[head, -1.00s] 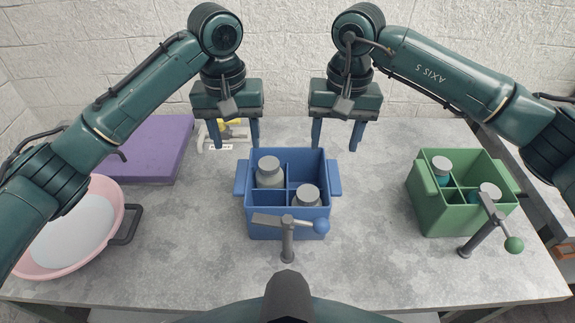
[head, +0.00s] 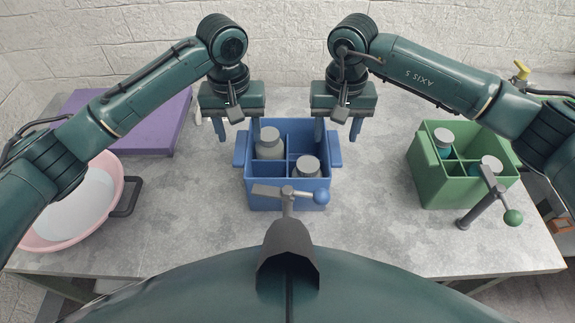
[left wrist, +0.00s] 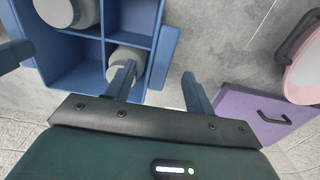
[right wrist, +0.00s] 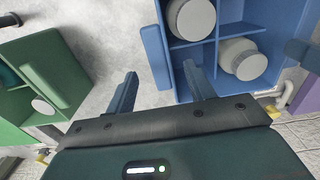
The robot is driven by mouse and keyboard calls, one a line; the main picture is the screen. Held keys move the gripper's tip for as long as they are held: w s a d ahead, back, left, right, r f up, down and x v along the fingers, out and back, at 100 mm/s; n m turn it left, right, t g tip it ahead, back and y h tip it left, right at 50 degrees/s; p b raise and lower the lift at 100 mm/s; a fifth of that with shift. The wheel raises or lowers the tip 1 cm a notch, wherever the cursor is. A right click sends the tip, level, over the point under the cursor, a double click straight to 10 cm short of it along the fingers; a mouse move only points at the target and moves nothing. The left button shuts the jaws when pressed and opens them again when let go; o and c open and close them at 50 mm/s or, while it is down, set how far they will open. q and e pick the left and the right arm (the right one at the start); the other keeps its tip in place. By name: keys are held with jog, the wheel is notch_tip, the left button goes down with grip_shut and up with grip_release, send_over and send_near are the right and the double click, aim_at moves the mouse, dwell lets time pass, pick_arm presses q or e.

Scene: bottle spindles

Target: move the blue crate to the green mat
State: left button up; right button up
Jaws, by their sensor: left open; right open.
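The blue crate (head: 262,201) stands on the grey table in the middle of the head view. It has compartments and two side handles. Two grey bottles with light caps (head: 269,147) (head: 307,170) stand in it. My left gripper (head: 239,137) is open over its left handle. In the left wrist view the handle (left wrist: 166,55) lies between the fingers, not gripped. My right gripper (head: 336,137) is open over the right handle. In the right wrist view that handle (right wrist: 155,55) lies between the open fingers. I see no green mat.
A green crate (head: 450,190) with teal bottles stands at the right. A blue-knobbed lever (head: 287,192) is in front of the blue crate, a green-knobbed one (head: 480,210) by the green crate.

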aim_at(241, 146)
pick_arm(q)
jog(key=shift+f, duration=2.7)
pick_arm(e)
jog(key=shift+f, duration=2.7)
pick_arm(q)
grip_shut()
pick_arm(e)
grip_shut()
pick_arm(q)
jog(key=shift+r, duration=0.1)
pick_arm(e)
jog(key=shift+r, duration=0.1)
